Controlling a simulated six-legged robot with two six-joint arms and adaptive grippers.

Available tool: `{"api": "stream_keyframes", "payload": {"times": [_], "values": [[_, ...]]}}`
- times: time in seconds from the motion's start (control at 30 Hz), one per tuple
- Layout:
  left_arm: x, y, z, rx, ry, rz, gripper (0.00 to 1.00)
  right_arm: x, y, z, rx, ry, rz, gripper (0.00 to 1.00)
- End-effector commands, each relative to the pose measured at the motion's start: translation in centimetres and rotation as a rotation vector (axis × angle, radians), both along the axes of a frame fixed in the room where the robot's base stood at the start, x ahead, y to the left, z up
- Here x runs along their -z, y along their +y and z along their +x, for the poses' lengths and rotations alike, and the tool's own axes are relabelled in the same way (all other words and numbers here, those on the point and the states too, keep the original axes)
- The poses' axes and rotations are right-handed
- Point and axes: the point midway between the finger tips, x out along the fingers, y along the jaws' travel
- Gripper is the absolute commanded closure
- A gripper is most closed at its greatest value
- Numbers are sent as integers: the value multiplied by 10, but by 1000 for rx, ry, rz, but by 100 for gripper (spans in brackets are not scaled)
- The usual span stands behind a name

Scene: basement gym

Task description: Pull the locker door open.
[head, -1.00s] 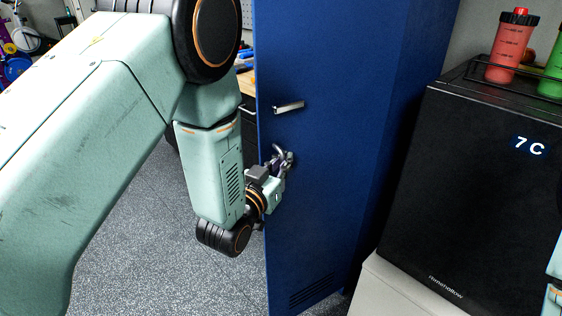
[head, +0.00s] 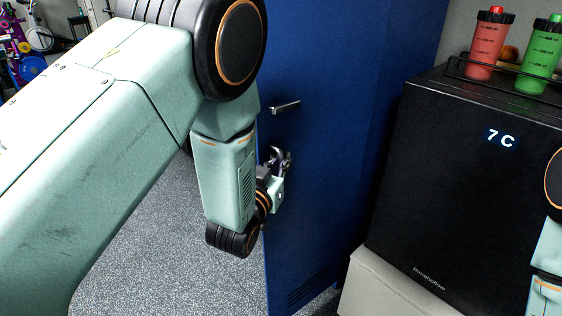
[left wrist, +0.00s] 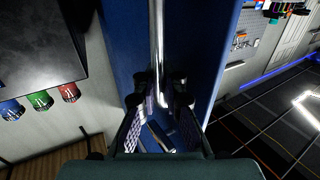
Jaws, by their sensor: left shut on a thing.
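The blue locker door (head: 325,190) fills the middle of the head view. Its silver handle (head: 285,106) sticks out above my left gripper, with a gap between them. In the left wrist view, the fingers (left wrist: 160,108) close at the end of a bright narrow strip (left wrist: 157,45) running along the blue locker. The exact contact is hard to make out. Only part of my right arm shows at the right edge; its gripper is out of view.
A black mini fridge (head: 440,190) reading 7 C stands right of the locker on a pale base (head: 385,290). A red bottle (head: 490,45) and a green bottle (head: 540,58) stand on top of it. Speckled grey floor (head: 150,260) is clear left of the door.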

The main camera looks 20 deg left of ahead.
Motion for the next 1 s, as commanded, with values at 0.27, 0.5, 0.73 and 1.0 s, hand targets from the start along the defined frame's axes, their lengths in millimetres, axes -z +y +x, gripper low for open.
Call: {"api": "stream_keyframes", "payload": {"times": [0.27,0.5,0.73,1.0], "values": [[6,1,-1,-9,16,2,100,0,0,0,-1,0,0,60],[6,2,0,-9,16,3,100,0,0,0,0,0,0,60],[5,1,0,-10,15,2,90,0,0,0,0,0,0,60],[3,-1,0,-6,7,1,80,0,0,0,0,0,0,60]]}}
